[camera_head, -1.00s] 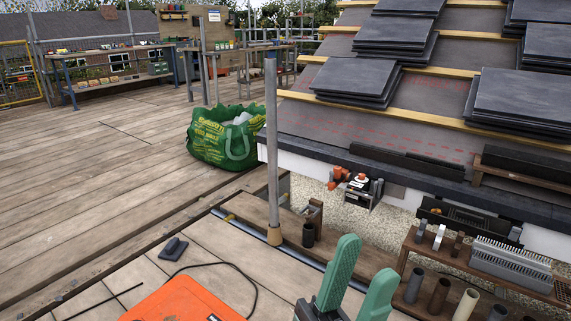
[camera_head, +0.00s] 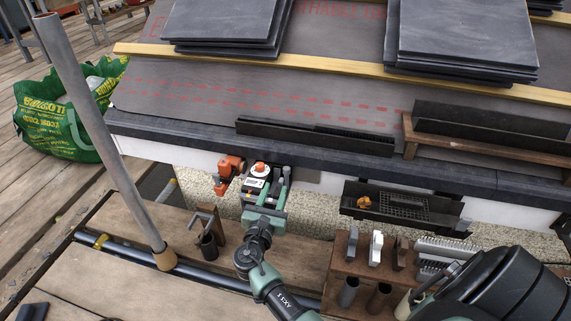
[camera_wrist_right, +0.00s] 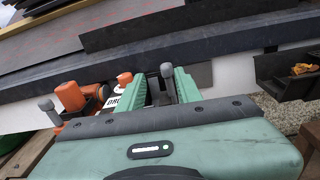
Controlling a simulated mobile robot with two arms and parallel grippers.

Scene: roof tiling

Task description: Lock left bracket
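A bracket-like clamp unit (camera_head: 257,186) is fixed on the white fascia under the eave, with a white top, an orange knob and dark sides. An orange clamp (camera_head: 227,172) sits just left of it. My right gripper (camera_head: 268,188) reaches up to the unit from below, its green fingers at its front. In the right wrist view, the fingers (camera_wrist_right: 160,88) stand apart. A grey round-headed lever (camera_wrist_right: 167,72) rises beside the right finger; contact cannot be told. Another grey-headed lever (camera_wrist_right: 47,106) stands at the left by the orange parts. My left gripper is not in view.
A black gutter piece (camera_head: 400,207) with an orange part hangs to the right. A wooden rack (camera_head: 345,262) with pipe pieces stands below it. A leaning grey post (camera_head: 105,140) and green bag (camera_head: 65,125) are at left. Slates lie on the roof above.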

